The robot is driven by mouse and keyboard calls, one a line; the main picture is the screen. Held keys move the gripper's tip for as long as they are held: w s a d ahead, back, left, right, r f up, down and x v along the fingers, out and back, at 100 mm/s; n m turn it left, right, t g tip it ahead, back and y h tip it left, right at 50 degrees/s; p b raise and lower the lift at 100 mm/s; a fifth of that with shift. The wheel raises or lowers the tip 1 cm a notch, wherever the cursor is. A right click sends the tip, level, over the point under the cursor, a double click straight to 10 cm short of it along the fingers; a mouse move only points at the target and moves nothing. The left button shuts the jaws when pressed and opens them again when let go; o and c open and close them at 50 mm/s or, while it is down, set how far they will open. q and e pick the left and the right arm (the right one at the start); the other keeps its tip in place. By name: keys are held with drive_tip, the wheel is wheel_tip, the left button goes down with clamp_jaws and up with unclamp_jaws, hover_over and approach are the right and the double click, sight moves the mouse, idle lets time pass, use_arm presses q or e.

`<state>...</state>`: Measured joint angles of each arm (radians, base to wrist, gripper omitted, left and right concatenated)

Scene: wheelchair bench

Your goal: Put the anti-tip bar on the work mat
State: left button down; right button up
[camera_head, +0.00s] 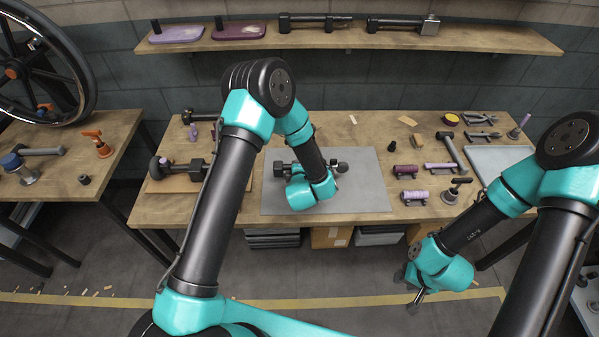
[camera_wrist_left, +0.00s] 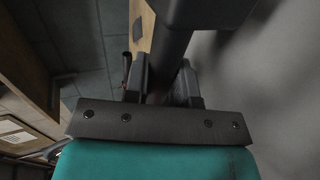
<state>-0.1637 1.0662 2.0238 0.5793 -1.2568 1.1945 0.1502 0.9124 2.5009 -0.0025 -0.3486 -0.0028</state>
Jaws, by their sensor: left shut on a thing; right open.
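A grey work mat (camera_head: 365,185) lies on the middle of the main bench. My left gripper (camera_wrist_left: 163,82) is over the mat and shut on a dark bar, the anti-tip bar (camera_head: 281,169). In the head view my left arm covers the bar's middle; its ends show on both sides. In the left wrist view the bar (camera_wrist_left: 172,50) runs between the two fingers, with a wider dark part above. I cannot tell if it touches the mat. My right gripper (camera_head: 415,296) is open and empty, low in front of the bench.
A similar dark part (camera_head: 182,166) with a round end lies on a wooden board left of the mat. Purple rollers (camera_head: 414,196), a hammer-like tool (camera_head: 452,155) and a pale tray (camera_head: 490,160) are on the right. A shelf (camera_head: 350,38) holds bars and purple pads.

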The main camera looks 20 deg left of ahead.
use_arm(q)
drive_tip(key=shift+w, duration=0.15)
drive_tip(key=shift+w+a, duration=0.15)
drive_tip(key=shift+w, duration=0.1)
drive_tip(key=shift+w+f, duration=0.1)
drive_tip(key=shift+f, duration=1.7)
drive_tip(key=shift+f, duration=0.15)
drive_tip(key=c, duration=1.2)
unclamp_jaws()
drive_tip(key=v, duration=1.2)
drive_tip(key=shift+r, duration=0.2)
